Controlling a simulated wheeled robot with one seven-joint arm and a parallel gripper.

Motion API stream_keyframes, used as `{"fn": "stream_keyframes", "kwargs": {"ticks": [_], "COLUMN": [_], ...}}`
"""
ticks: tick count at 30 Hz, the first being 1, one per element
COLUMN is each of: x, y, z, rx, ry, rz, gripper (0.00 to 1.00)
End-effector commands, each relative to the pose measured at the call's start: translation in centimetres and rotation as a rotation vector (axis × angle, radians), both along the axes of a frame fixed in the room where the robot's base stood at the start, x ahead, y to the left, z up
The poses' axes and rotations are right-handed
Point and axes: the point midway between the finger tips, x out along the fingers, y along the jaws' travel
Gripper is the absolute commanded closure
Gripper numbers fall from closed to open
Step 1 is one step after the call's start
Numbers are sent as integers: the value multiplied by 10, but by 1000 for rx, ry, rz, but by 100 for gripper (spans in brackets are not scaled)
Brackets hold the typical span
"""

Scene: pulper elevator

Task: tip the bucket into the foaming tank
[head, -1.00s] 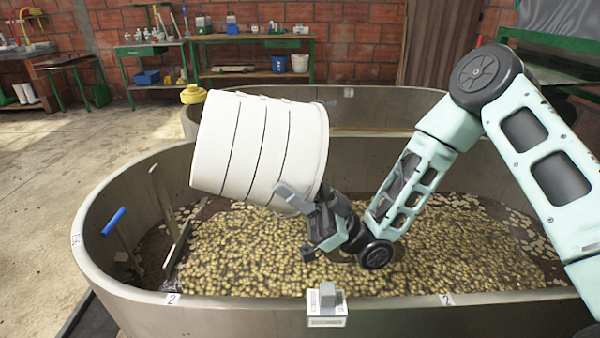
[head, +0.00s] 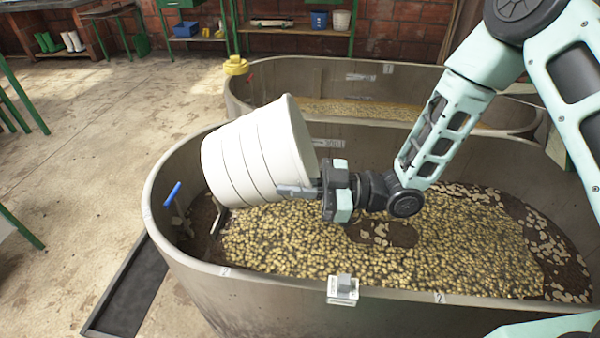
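The white ribbed bucket (head: 245,160) hangs over the left part of the near tank (head: 290,283), well tilted, its wider end toward the right. What is inside it cannot be seen. My gripper (head: 300,190) comes from the right and is shut on the bucket's lower right side; the far finger is hidden. The near tank is a long oval grey tank holding yellowish beans (head: 300,245) with dark liquid patches. A second tank (head: 390,80) stands behind it, with a brownish-yellow surface. I cannot make out clear foam in either.
A blue handle (head: 172,194) stands at the near tank's left wall. A grey box (head: 342,290) sits on its front rim. A yellow fitting (head: 236,65) is on the far tank's left rim. A dark floor channel (head: 130,290) runs at left. Open concrete floor lies left.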

Motion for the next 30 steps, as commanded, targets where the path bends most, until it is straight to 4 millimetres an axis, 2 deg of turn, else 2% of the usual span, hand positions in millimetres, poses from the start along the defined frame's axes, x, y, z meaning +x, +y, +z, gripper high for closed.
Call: {"fn": "stream_keyframes", "kwargs": {"ticks": [1,16,30], "x": [0,0,0], "y": [2,22,35], "z": [13,40,45], "rx": [-26,-331,-774], "ry": [-3,-2,-1], "rz": [2,2,3], "gripper": [100,100,100]}}
